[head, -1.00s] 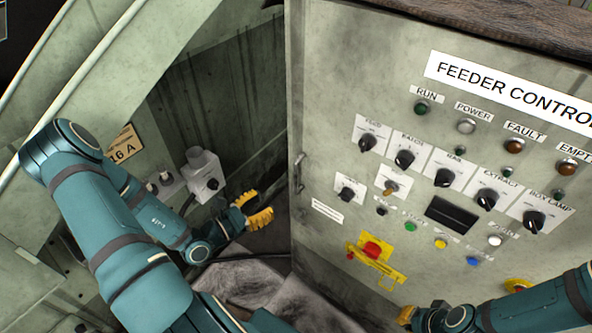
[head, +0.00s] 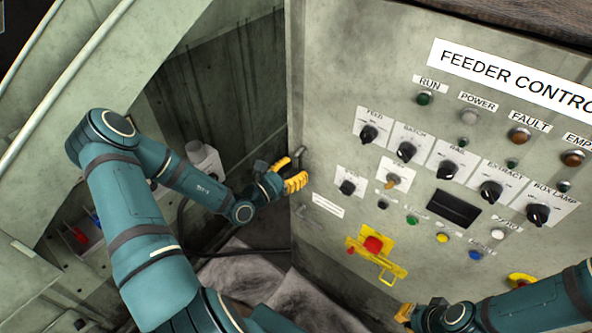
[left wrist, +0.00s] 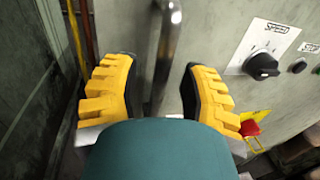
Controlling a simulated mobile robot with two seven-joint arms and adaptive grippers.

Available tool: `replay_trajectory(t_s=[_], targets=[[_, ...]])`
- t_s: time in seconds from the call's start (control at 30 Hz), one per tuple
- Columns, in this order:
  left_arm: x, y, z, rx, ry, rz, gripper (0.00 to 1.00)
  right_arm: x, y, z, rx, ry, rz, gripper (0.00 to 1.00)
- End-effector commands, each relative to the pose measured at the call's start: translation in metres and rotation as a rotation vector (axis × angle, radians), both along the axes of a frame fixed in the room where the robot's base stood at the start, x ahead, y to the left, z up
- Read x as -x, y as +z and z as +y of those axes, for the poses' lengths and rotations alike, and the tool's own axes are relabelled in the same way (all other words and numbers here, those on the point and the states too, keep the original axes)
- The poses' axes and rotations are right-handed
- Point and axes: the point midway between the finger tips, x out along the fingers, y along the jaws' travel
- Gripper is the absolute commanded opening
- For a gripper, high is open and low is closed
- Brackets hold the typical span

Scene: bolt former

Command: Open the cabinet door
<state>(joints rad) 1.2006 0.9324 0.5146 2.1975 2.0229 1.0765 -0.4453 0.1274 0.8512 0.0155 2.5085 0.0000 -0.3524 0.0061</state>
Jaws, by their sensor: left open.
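The cabinet door (head: 325,130) is a grey-green panel labelled "FEEDER CONTROL", with knobs, lamps and buttons; it looks closed. Its metal bar handle (left wrist: 165,55) is upright near the door's left edge. In the head view the handle (head: 299,155) is partly hidden by my left gripper (head: 291,172). In the left wrist view my left gripper (left wrist: 160,92) is open, with a yellow finger on each side of the handle's lower part; I cannot tell if either touches it. My right gripper (head: 404,314) is at the bottom of the head view, mostly hidden, below the panel.
A yellow bracket with a red button (head: 373,244) sticks out low on the panel. A dark recess with a light grey switch box (head: 203,158) and cables lies left of the door. A curved grey wall (head: 60,90) stands at the far left.

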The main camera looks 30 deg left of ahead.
Motion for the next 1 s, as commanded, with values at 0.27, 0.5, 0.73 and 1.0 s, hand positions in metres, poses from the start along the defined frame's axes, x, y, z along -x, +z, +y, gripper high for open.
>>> replay_trajectory(t_s=[0.27, 0.5, 0.73, 1.0], targets=[[-0.0048, 0.0001, -0.0018, 0.001, -0.001, 0.000, 0.43, 0.0004, -0.0004, 0.0001, 0.000, 0.000, 0.001, 0.00], [-0.0045, 0.0001, -0.0017, 0.001, -0.001, 0.000, 0.00, 0.0004, -0.0004, 0.0001, 0.000, 0.000, 0.001, 0.00], [-0.0043, 0.0001, -0.0017, 0.001, -0.001, 0.000, 0.00, 0.0003, -0.0003, 0.0001, 0.000, 0.000, 0.001, 0.00], [0.0007, 0.0003, 0.0007, 0.001, 0.005, 0.001, 0.00, -0.0003, 0.0020, 0.0000, 0.000, 0.000, -0.001, 0.00]])
